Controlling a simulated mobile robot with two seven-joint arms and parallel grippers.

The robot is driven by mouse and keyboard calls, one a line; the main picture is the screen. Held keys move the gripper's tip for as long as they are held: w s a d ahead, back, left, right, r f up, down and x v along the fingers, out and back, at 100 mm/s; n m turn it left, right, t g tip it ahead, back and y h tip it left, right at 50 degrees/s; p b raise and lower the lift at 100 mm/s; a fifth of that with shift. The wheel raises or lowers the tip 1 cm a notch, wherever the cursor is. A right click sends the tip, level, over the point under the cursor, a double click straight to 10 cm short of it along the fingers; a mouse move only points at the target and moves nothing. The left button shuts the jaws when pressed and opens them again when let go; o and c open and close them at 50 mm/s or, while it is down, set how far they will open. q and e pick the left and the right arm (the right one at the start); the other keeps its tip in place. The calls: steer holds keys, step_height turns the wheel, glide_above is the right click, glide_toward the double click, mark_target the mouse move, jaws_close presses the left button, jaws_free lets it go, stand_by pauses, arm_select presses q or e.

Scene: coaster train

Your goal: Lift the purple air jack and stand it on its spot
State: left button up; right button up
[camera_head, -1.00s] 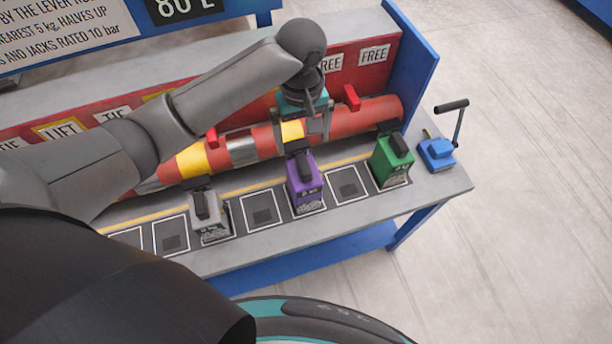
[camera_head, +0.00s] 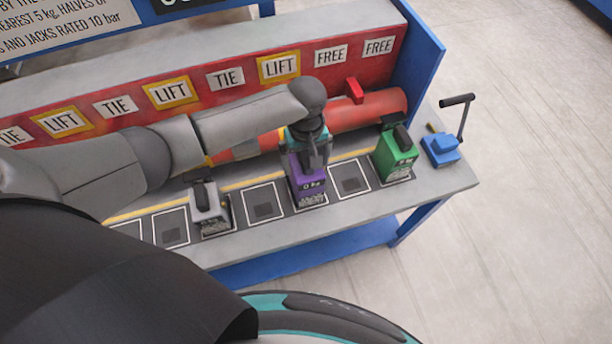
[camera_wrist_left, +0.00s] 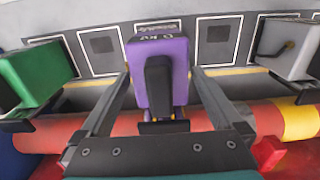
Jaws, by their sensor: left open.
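The purple air jack (camera_head: 308,186) stands upright on a marked square in the row along the bench front, between the grey jack and the green jack. My left gripper (camera_head: 316,160) is right above and around its top, pointing down. In the left wrist view the purple jack (camera_wrist_left: 172,60) stands between the two open fingers of the left gripper (camera_wrist_left: 160,85), with a gap visible on each side. The dark handle of the jack faces the wrist camera. My right gripper is not in view.
A green jack (camera_head: 396,155) stands to the right and a grey jack (camera_head: 209,214) to the left. Empty outlined squares (camera_head: 263,201) lie between them. A red pipe (camera_head: 365,115) runs behind. A blue pump with a lever (camera_head: 440,149) sits at the right end.

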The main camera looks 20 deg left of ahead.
arm_select(q)
steer(key=shift+c, duration=0.2)
jaws_close()
steer(key=shift+w+r, duration=0.15)
stand_by(0.6)
